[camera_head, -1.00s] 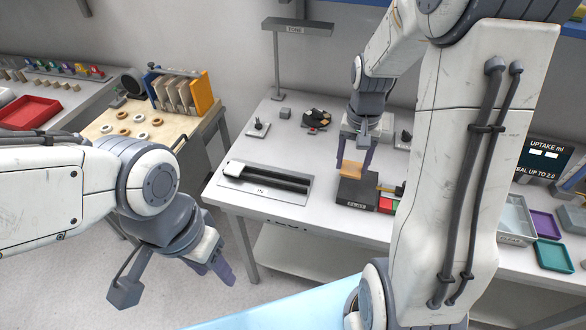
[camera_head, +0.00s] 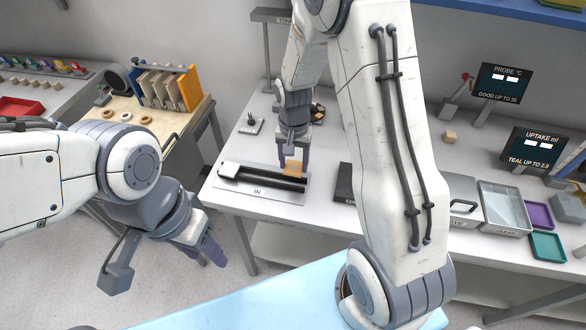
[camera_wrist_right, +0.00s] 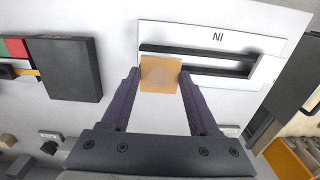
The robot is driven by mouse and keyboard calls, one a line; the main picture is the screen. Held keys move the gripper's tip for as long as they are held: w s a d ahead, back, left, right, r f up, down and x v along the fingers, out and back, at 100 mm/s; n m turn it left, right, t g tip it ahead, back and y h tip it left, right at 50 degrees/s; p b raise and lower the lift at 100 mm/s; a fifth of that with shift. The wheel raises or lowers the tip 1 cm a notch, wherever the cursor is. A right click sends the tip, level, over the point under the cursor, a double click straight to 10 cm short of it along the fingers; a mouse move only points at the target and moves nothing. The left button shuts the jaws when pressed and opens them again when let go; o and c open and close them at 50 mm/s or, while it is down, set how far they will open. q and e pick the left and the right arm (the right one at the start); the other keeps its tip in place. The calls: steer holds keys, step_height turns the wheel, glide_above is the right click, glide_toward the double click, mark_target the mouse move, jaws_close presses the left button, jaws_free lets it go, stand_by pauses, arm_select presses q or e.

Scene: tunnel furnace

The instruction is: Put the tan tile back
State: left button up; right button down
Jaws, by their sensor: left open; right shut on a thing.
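The tan tile (camera_wrist_right: 160,75) is held between the fingers of my right gripper (camera_wrist_right: 158,85) in the right wrist view. It also shows in the head view (camera_head: 293,168), at the right end of the black-railed fixture marked "IN" (camera_head: 258,193). The fixture's white plate and dark rails (camera_wrist_right: 215,52) lie just beyond the tile in the wrist view. I cannot tell whether the tile touches the rails. My left gripper (camera_head: 208,252) is open and empty over the floor, left of the table's front edge.
A black block (camera_head: 344,182) stands right of the fixture, partly hidden by my right arm; it also shows in the wrist view (camera_wrist_right: 68,75). Metal trays (camera_head: 505,207), a purple tray (camera_head: 540,215) and a teal tray (camera_head: 548,247) are at the right. A wooden side table (camera_head: 165,125) holds rings and a rack.

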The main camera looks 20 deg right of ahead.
mark_target(293, 167)
step_height(293, 167, down, 4)
steer(key=shift+r+p, duration=0.1)
steer(key=shift+p, duration=0.4)
steer(key=shift+f, duration=0.25)
steer(key=shift+f+b, duration=0.5)
steer(key=shift+c, duration=0.7)
jaws_free()
steer(key=shift+r, duration=0.1)
